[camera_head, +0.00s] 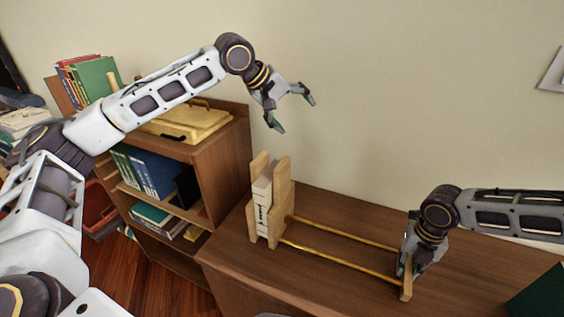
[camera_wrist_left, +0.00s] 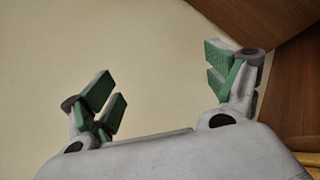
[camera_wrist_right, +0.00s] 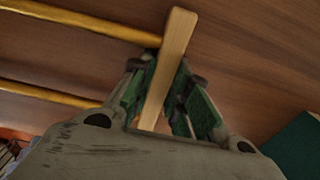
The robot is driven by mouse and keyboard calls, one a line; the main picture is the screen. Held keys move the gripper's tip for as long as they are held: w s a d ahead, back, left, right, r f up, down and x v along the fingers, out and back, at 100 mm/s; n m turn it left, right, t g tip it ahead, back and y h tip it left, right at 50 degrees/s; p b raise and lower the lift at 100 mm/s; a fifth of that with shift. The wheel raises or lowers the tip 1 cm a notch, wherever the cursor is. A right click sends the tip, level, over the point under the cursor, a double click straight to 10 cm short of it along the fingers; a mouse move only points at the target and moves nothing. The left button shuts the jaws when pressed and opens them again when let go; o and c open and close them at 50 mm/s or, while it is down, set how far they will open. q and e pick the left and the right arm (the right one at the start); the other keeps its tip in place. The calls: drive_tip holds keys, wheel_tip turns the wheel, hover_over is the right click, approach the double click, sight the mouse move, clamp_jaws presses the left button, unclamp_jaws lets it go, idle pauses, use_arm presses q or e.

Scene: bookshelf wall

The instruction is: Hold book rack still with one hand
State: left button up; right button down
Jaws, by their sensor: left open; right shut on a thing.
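The book rack (camera_head: 335,253) stands on the brown cabinet top, with wooden uprights at its left end and two golden rods running to a wooden end piece at the right. A light-coloured book (camera_head: 263,200) stands upright between the left uprights. My right gripper (camera_head: 408,268) is shut on the right end piece, which also shows between its green-padded fingers in the right wrist view (camera_wrist_right: 165,75). My left gripper (camera_head: 293,108) is open and empty, raised above and apart from the rack's left end. In the left wrist view its fingers (camera_wrist_left: 165,85) are spread against the wall.
A wooden shelf (camera_head: 222,150) with books and a yellow case (camera_head: 190,122) stands at the left. A dark green object (camera_head: 540,295) lies at the lower right of the cabinet top (camera_head: 310,285). The wall behind is bare near the left gripper.

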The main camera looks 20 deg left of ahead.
use_arm(q)
drive_tip(key=s+d+n, duration=0.1)
drive_tip(key=s, duration=0.1)
wheel_tip(320, 180, up, 4)
drive_tip(key=n+g+y, duration=0.5)
drive_tip(key=n+g, duration=0.2)
drive_tip(key=n, duration=0.1)
hover_over(282, 163)
drive_tip(key=shift+f, duration=0.2)
drive_tip(key=shift+f, duration=5.85)
drive_tip(key=shift+c, duration=0.4)
drive_tip(key=c, duration=1.3)
